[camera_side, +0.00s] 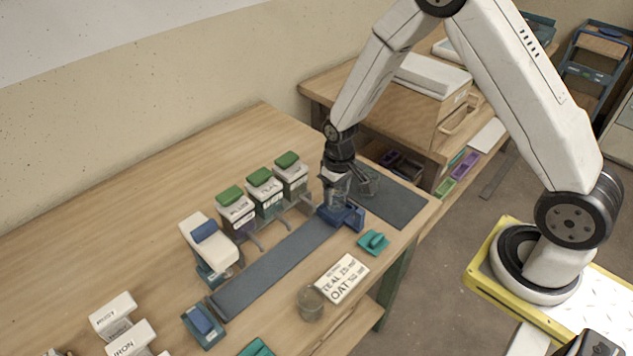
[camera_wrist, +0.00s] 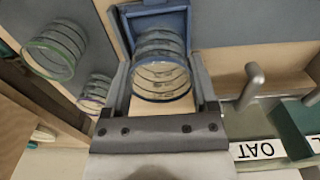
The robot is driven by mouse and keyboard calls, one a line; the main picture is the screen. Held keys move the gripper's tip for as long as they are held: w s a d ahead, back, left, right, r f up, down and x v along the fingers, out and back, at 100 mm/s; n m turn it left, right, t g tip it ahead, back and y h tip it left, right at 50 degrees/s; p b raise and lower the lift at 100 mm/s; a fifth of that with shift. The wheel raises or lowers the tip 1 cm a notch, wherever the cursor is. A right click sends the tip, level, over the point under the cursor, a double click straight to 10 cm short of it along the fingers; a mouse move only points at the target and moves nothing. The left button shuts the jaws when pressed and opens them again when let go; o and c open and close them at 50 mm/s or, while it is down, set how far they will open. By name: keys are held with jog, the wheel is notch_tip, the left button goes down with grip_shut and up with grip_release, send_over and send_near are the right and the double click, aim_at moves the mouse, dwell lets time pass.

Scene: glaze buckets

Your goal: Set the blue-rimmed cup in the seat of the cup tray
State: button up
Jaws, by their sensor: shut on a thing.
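The blue-rimmed cup (camera_wrist: 162,78) is clear and ridged, and shows between my gripper's two fingers in the wrist view. My gripper (camera_side: 337,196) is shut on the cup and points down at the far right end of the grey track. The blue cup tray (camera_side: 352,217) is at that track end, just below my gripper; its blue frame also shows in the wrist view (camera_wrist: 157,20), behind the cup. The cup is at or just above the tray. I cannot tell whether its base touches the seat, as the fingers and tray hide it.
A green-rimmed cup (camera_wrist: 52,52) and another clear cup (camera_wrist: 97,92) stand close to my gripper, on the dark mat (camera_side: 395,205). Green-capped dispensers (camera_side: 264,192) line the track (camera_side: 265,275). A clear cup (camera_side: 311,302) stands near a label card (camera_side: 342,278). A teal item (camera_side: 373,242) lies nearby.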

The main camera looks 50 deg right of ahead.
jog(key=shift+f, duration=0.8)
jog(key=shift+f, duration=0.3)
dwell(0.6)
jog(key=o, duration=0.8)
jog(key=shift+r, duration=0.1)
jog(key=shift+r, duration=3.4)
